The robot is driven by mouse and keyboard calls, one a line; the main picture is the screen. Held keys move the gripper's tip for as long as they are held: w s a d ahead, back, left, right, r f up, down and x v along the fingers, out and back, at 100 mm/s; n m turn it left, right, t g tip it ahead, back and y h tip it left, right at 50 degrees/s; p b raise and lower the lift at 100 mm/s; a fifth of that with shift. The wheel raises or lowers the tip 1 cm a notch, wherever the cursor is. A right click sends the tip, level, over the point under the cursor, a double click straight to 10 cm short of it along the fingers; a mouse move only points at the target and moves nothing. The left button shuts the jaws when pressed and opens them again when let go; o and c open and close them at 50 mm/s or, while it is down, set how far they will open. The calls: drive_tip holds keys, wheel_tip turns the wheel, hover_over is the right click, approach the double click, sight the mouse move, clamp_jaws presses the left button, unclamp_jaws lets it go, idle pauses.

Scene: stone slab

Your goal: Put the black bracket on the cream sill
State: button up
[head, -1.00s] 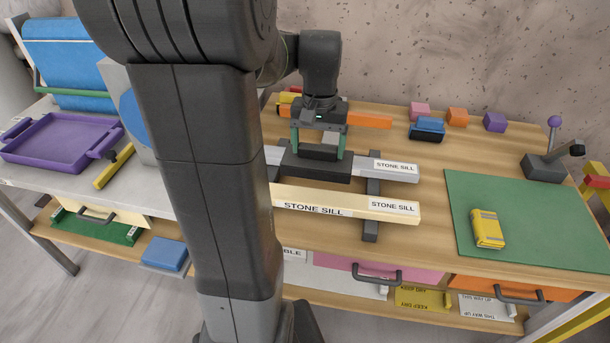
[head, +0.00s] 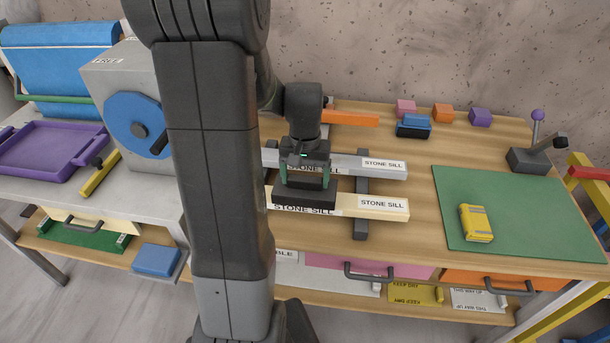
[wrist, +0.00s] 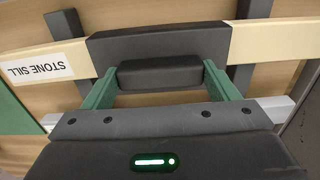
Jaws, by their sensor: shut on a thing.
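My gripper (head: 304,178) is shut on the black bracket (head: 304,197), its green fingers on either side of the bracket's raised block. The bracket's wide base is at the cream sill (head: 350,205), covering part of its top and its "STONE SILL" front lettering. In the wrist view the bracket (wrist: 160,42) lies across the cream sill (wrist: 278,38), which shows on both sides of it. I cannot tell whether the bracket touches the sill or is just above it. The grey sill (head: 345,163) lies behind, partly hidden by my gripper.
Dark cross rails (head: 361,229) run under both sills. On the right a green mat (head: 520,210) bears a yellow pack (head: 475,222). An orange bar (head: 350,118), a blue block (head: 413,126) and small coloured blocks stand at the back. A lever (head: 537,150) stands at the far right.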

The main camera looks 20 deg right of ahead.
sight(305, 178)
drive_tip(key=shift+f, duration=0.1)
drive_tip(key=shift+f+b, duration=0.5)
drive_tip(key=o, duration=0.9)
drive_tip(key=shift+r, duration=0.15)
drive_tip(key=shift+r+p, duration=0.35)
drive_tip(key=shift+p, duration=0.05)
wheel_tip(305, 178, up, 12)
drive_tip(key=shift+r, duration=0.15)
